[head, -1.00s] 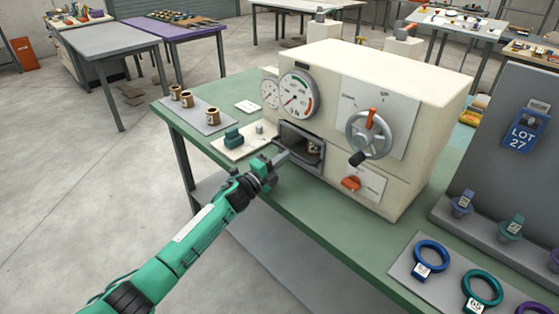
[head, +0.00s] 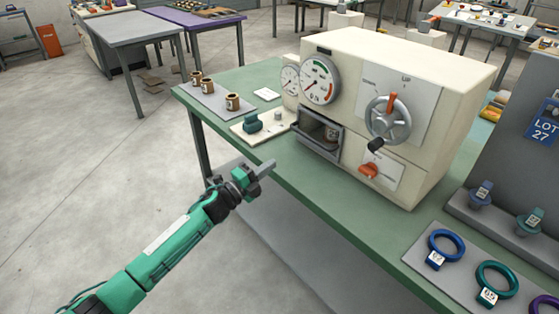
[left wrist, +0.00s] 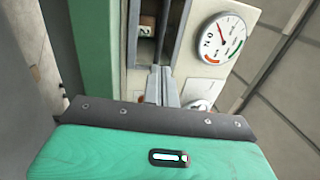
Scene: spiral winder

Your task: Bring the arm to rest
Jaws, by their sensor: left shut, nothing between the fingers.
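My left arm comes in from the lower left in the head view. Its left gripper (head: 266,168) is shut and empty, just off the front edge of the green bench and to the left of the machine's opening. In the left wrist view the gripper's fingers (left wrist: 163,85) are together, pointing at the cream machine. The cream machine (head: 440,135) stands on the bench, with a dark-framed opening (head: 318,148) low on its front. A brown spool (head: 331,132) sits inside that opening. My right gripper does not show.
The green bench (head: 290,178) has several brown spools (head: 232,101) on a grey mat at its far left. A teal block (head: 252,122) sits on a pale plate. Coloured rings (head: 446,246) lie on a grey mat at right.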

